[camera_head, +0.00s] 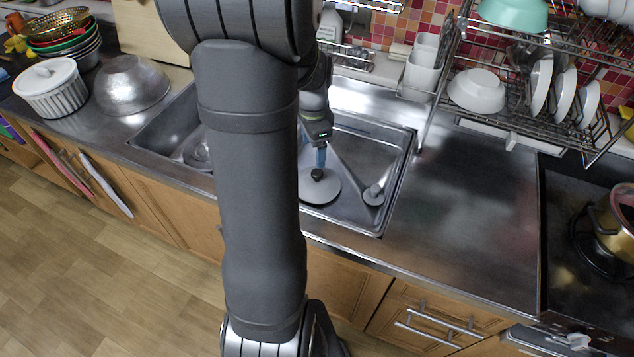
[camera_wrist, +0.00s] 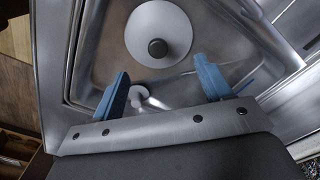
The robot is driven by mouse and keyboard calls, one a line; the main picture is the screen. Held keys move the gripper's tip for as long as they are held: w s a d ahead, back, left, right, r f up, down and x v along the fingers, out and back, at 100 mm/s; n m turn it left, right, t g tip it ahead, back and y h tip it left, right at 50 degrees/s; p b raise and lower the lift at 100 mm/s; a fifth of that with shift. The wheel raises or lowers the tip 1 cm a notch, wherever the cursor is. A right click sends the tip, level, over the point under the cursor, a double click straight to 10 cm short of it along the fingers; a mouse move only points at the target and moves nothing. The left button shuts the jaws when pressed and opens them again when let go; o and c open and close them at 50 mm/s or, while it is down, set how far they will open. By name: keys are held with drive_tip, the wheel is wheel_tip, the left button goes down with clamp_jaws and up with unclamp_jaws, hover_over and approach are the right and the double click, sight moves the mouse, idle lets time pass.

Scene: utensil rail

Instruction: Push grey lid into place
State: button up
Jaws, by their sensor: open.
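The grey lid (camera_head: 318,190) is a round pale disc with a black knob, lying in the right sink basin. The wrist view shows the lid (camera_wrist: 172,28) whole, with its knob facing the camera. My gripper (camera_head: 320,158) points down into the basin above the lid in the head view. In the wrist view my gripper (camera_wrist: 165,76) has its two blue fingers wide apart, with nothing held between them. The lid lies beyond the fingertips there. My arm hides part of the basin in the head view.
A small pale round piece (camera_head: 373,194) lies right of the lid. Basin walls surround the gripper. The counter (camera_head: 470,220) right of the sink is clear.

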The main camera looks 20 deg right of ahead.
sight(317, 173)
wheel_tip(317, 173, down, 5)
drive_tip(key=shift+f, duration=0.1)
drive_tip(key=shift+s+d+f, duration=0.15)
drive_tip(key=shift+d+f, duration=0.05)
drive_tip(key=shift+f, duration=1.15)
drive_tip(key=shift+s+d+f, duration=0.1)
drive_tip(key=shift+d+f, duration=0.05)
drive_tip(key=shift+f, duration=1.15)
drive_tip(key=shift+s, duration=0.1)
drive_tip(key=c, duration=1.3)
